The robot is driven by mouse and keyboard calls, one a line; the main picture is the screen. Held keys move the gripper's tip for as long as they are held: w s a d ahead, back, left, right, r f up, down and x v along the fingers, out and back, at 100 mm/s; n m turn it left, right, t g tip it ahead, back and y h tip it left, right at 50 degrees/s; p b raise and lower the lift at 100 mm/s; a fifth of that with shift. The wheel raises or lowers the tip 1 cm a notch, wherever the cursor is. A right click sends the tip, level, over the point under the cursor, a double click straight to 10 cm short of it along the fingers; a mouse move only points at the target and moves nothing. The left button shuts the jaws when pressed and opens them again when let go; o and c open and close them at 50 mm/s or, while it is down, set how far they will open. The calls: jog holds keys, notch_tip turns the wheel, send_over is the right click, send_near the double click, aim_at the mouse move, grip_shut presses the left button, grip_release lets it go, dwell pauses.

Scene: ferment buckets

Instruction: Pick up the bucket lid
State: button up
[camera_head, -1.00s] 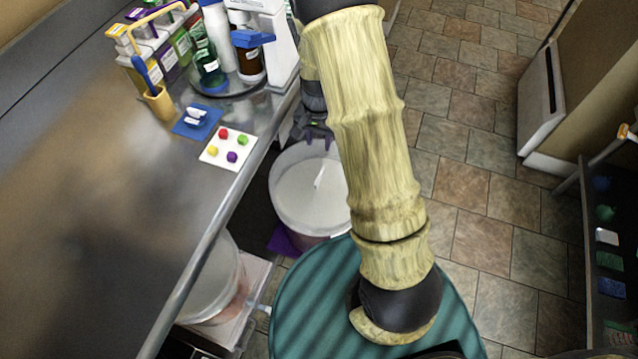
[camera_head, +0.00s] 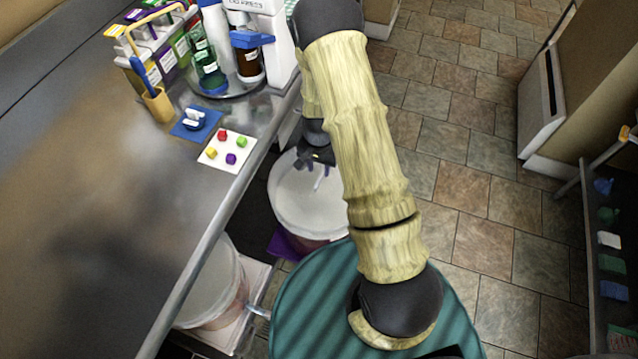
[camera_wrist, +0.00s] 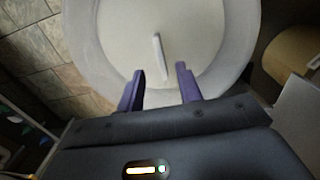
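The white bucket lid (camera_head: 296,203) lies flat on a translucent bucket on the floor beside the counter, with a thin raised white handle (camera_wrist: 160,56) across its middle. The lid (camera_wrist: 115,45) fills the upper part of the wrist view. My gripper (camera_head: 317,168) hangs over the lid's far half in the head view. In the wrist view, my gripper's two purple fingers (camera_wrist: 158,80) are spread apart and empty, with the near end of the handle lying between or just beyond their tips. I cannot tell the height gap. My arm hides the lid's right edge.
A second lidded bucket (camera_head: 212,290) stands at the lower left, partly under the steel counter (camera_head: 85,225). The counter edge runs close along the buckets' left side. Open tiled floor (camera_head: 490,215) lies to the right.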

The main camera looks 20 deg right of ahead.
aim_at(319, 178)
jog(key=shift+f, duration=0.2)
jog(key=shift+w+d+f, duration=0.1)
jog(key=shift+w+f, duration=0.05)
jog(key=shift+f, duration=1.15)
jog(key=shift+w+f, duration=0.15)
jog(key=shift+f, duration=1.15)
grip_shut()
